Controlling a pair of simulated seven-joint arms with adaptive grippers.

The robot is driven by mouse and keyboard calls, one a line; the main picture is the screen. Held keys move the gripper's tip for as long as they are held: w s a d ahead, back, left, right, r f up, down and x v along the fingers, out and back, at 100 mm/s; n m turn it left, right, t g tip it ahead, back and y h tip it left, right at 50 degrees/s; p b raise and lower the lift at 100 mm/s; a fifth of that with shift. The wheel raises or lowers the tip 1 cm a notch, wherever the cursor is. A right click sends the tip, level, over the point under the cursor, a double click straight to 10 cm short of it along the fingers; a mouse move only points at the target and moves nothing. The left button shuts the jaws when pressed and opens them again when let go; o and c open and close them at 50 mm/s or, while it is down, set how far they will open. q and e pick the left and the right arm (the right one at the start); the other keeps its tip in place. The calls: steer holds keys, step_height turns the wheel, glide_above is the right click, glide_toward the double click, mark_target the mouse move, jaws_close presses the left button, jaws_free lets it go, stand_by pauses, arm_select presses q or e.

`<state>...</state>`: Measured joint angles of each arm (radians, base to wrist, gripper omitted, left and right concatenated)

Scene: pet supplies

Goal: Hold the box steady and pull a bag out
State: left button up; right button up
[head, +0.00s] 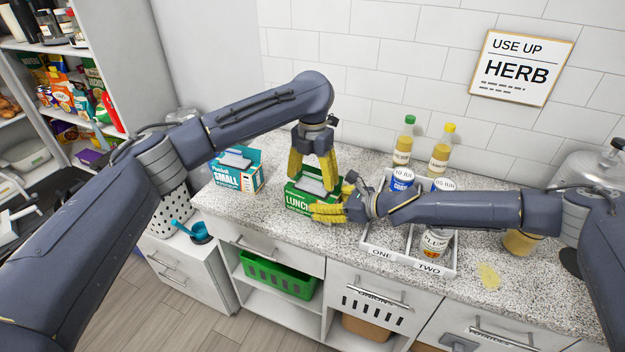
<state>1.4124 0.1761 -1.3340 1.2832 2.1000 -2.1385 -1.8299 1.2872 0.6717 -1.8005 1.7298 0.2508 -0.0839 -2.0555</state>
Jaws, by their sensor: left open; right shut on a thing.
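A green box marked LUNCH (296,203) stands on the speckled counter, with pale grey-white bag material (309,184) showing at its open top. My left gripper (314,180) points down over that opening, its yellow fingers open on either side of the pale material. My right gripper (322,212) comes in from the right, low at the box's front right, and is shut on the green box. Its fingers hide part of the box's front.
A white divided tray (378,252) labelled ONE and TWO holds several jars and cans, right of the green box and under my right arm. Two bottles (403,145) stand behind it near the tiled wall. A yellow stain (488,275) marks the counter at right.

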mark_target(313, 174)
arm_select(q)
step_height(313, 174, up, 11)
steer(key=shift+f, duration=0.15)
stand_by(0.4)
arm_select(e)
steer(key=o, duration=1.6)
arm_select(q)
steer(key=shift+o, duration=0.2)
arm_select(e)
steer(key=v, duration=1.2)
